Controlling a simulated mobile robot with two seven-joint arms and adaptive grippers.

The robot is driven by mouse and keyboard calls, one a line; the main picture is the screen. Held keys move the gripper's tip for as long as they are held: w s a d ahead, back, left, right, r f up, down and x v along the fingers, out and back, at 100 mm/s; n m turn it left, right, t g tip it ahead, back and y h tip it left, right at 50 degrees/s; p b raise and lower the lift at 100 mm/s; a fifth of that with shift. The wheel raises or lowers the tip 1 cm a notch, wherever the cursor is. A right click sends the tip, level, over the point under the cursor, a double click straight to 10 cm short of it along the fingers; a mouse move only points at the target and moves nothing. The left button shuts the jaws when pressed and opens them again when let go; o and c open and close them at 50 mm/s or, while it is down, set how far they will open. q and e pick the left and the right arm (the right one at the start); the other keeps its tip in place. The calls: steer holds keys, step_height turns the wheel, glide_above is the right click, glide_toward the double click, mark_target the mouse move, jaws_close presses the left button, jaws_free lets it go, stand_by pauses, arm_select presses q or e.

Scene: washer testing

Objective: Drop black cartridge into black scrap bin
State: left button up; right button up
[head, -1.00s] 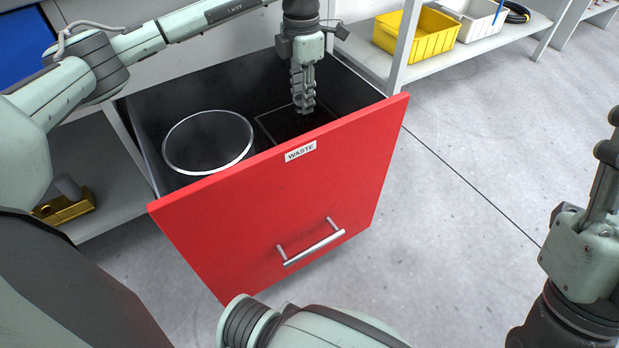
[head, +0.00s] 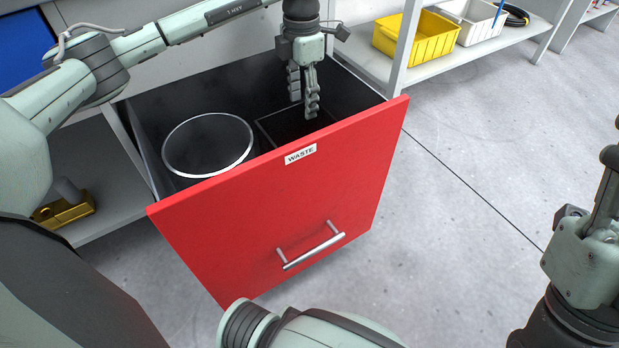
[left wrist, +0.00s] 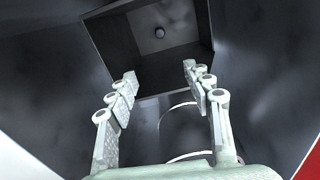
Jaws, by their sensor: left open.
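My left gripper (head: 303,106) points down over the square black scrap bin (head: 264,130) in the open drawer. Its fingers are apart with nothing between them, as the left wrist view also shows (left wrist: 158,90). In that view the square bin (left wrist: 165,62) lies beyond the fingertips. A small dark round object, apparently the black cartridge (left wrist: 159,32), shows inside the bin; I cannot tell whether it rests on the bottom. The head view does not show the cartridge. My right gripper (head: 603,195) is at the right edge, partly cut off, its fingers unclear.
The red drawer front (head: 290,215) is labelled WASTE and has a metal handle (head: 312,252). A round bin with a bright rim (head: 208,115) stands left of the square bin. Yellow (head: 415,38) and white bins sit on the shelf behind. The floor at right is clear.

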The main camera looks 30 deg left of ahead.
arm_select(q)
step_height(320, 180, up, 12)
steer(key=shift+f, duration=0.25)
stand_by(0.5)
